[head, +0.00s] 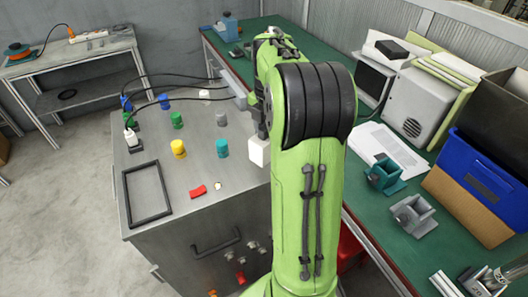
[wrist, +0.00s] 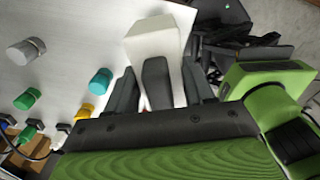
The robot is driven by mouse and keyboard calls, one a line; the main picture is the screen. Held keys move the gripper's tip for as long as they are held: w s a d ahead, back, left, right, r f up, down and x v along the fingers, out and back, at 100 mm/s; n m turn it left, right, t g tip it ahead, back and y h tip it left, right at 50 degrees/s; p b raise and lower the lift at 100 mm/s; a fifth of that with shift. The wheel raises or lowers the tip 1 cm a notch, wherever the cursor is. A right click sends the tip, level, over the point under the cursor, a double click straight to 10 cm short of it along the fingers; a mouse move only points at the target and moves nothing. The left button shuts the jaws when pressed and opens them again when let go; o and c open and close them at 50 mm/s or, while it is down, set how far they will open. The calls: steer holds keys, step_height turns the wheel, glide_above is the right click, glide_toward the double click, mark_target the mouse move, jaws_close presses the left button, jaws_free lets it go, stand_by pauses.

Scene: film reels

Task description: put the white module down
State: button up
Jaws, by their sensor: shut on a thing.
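The white module (head: 259,151) is a plain white block at the right edge of the grey cabinet top (head: 200,200) in the head view. In the wrist view the white module (wrist: 154,44) sits between the dark fingers of my gripper (wrist: 158,85). My gripper is shut on it. My green arm hides part of the module's surroundings in the head view. I cannot tell whether the module's underside touches the cabinet top.
Several coloured knobs stand on the cabinet top, including a teal one (head: 222,148) and a yellow one (head: 178,149). A black rectangular frame (head: 147,193) lies at the left. A red piece (head: 198,191) lies near the front. A green workbench (head: 420,240) stands at the right.

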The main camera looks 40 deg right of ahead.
step_height(320, 180, down, 5)
steer(key=shift+w+f+b, duration=0.1)
steer(key=shift+f+b, duration=0.1)
steer(key=shift+b, duration=0.6)
steer(key=shift+r, duration=0.1)
steer(key=o, duration=1.2)
steer(key=shift+c, duration=0.2)
